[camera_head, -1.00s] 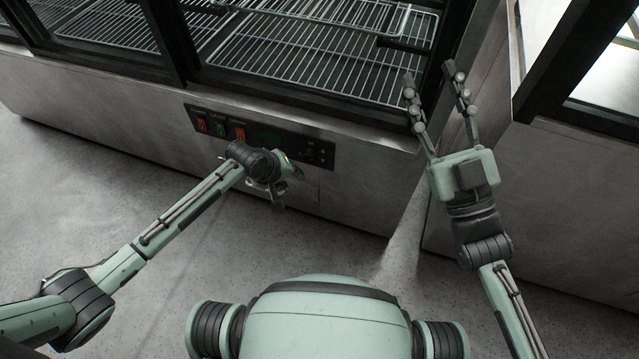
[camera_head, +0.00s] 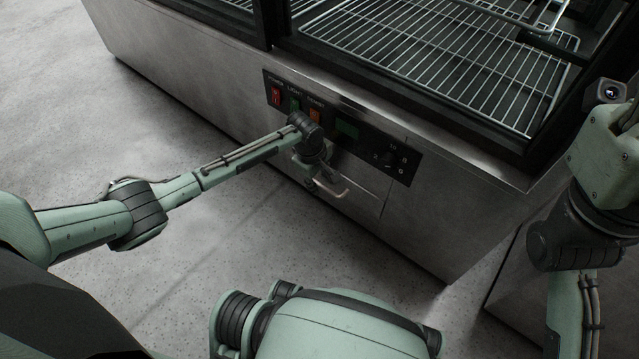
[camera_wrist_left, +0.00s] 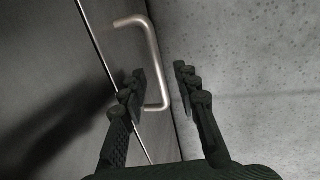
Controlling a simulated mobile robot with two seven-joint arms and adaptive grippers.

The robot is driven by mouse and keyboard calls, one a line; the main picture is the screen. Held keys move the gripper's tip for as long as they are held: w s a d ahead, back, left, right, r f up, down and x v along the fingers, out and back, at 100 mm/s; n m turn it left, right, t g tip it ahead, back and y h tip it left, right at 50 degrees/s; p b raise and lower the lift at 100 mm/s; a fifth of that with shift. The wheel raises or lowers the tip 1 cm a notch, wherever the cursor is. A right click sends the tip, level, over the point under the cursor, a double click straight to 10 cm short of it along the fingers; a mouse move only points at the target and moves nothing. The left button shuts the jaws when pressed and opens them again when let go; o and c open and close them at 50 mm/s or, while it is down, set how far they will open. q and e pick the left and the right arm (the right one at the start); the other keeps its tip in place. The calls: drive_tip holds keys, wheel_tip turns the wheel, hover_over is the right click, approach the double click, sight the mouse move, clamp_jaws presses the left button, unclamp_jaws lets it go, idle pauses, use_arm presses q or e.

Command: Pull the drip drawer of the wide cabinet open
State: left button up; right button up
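The wide cabinet (camera_head: 200,75) is a metal-fronted unit with a dark control panel. The drip drawer (camera_head: 368,200) is a plain panel below the controls, and it looks flush with the front. Its bent bar handle (camera_head: 343,192) shows beside my left gripper (camera_head: 318,180). In the left wrist view the handle (camera_wrist_left: 152,45) stands out from the front, its lower part between the fingertips of my left gripper (camera_wrist_left: 160,75). The fingers are apart, with gaps beside the bar; contact is unclear. My right gripper's body (camera_head: 605,150) is at the right edge, its fingers out of frame.
The control panel (camera_head: 390,160), with coloured switches and a knob, sits just above the drawer. Wire racks (camera_head: 440,60) show inside the cabinet. Another metal unit (camera_head: 510,285) stands to the right across a narrow gap. The floor (camera_head: 70,110) at left is clear.

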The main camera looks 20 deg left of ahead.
use_arm(q)
drive_tip(key=shift+f, duration=0.1)
clamp_jaws()
idle(0.3)
